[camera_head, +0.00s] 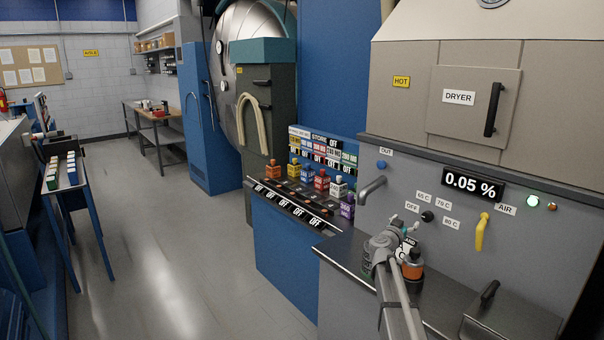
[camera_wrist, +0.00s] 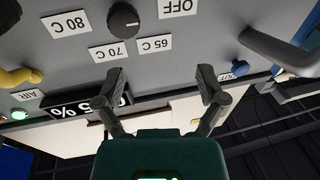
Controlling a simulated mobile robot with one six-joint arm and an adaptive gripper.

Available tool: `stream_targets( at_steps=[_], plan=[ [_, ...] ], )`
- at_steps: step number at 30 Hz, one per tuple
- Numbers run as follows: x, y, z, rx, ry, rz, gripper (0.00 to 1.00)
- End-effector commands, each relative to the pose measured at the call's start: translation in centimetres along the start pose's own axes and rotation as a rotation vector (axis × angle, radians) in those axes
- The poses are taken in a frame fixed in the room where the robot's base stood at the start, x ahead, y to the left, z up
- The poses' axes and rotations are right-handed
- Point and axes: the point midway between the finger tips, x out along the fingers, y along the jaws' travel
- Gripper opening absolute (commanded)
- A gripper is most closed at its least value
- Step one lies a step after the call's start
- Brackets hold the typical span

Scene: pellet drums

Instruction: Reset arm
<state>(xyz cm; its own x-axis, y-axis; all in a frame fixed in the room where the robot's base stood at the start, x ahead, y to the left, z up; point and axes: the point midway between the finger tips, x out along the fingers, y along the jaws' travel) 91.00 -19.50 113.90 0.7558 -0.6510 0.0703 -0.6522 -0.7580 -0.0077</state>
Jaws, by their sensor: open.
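My gripper (camera_head: 403,226) is raised in front of the dryer's control panel, over the metal counter. In the wrist view its two dark fingers (camera_wrist: 161,78) are spread wide with nothing between them. The panel shows upside down beyond them, with the black temperature knob (camera_wrist: 124,18) and its labels. The knob (camera_head: 428,216) also shows in the head view. My arm runs up from the bottom edge of the head view.
The dryer (camera_head: 455,95) has a display (camera_head: 472,184) reading 0.05 %, a yellow air lever (camera_head: 482,232) and a metal spout (camera_head: 372,188). A blue store rack (camera_head: 282,240) with several coloured containers stands to the left. A side table (camera_head: 70,180) stands far left. The floor between is clear.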

Motion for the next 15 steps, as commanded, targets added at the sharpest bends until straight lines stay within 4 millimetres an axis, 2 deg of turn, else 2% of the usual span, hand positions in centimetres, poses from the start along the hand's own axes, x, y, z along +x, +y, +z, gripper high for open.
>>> stream_targets(
  at_steps=[8, 15],
  plan=[
    [-5.3, -5.3, -0.7, 0.021, 0.021, -0.367, 0.90],
    [-11.2, -8.9, 0.9, -0.002, -0.082, -0.666, 0.90]
  ],
)
